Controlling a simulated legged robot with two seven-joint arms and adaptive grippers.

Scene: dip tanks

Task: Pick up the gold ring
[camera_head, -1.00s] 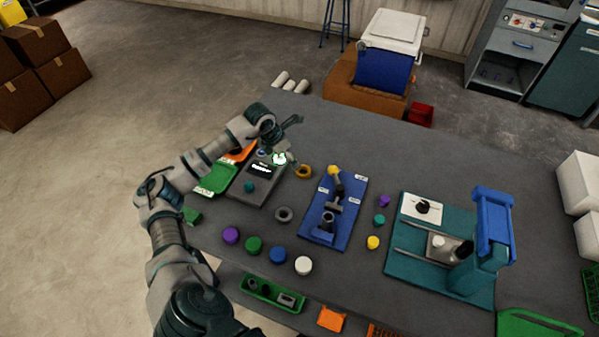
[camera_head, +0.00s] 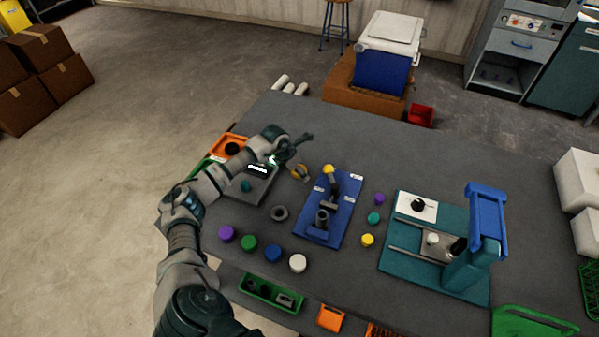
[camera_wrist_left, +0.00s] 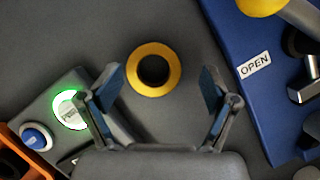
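The gold ring (camera_head: 300,173) lies on the grey table, between the grey button box and the blue fixture board. In the left wrist view the gold ring (camera_wrist_left: 134,69) shows whole, with a dark hole, ahead of and between the fingers. My left gripper (camera_head: 296,150) is above the table close to the ring, its fingers partly hiding the ring in the head view. In the left wrist view the left gripper (camera_wrist_left: 162,92) is open, with fingers apart and nothing between their pads that I see held. My right gripper is not in view.
The blue fixture board (camera_head: 341,228) with an OPEN label stands right of the ring. The grey button box (camera_head: 262,188) with a lit green button is left. The far table is clear.

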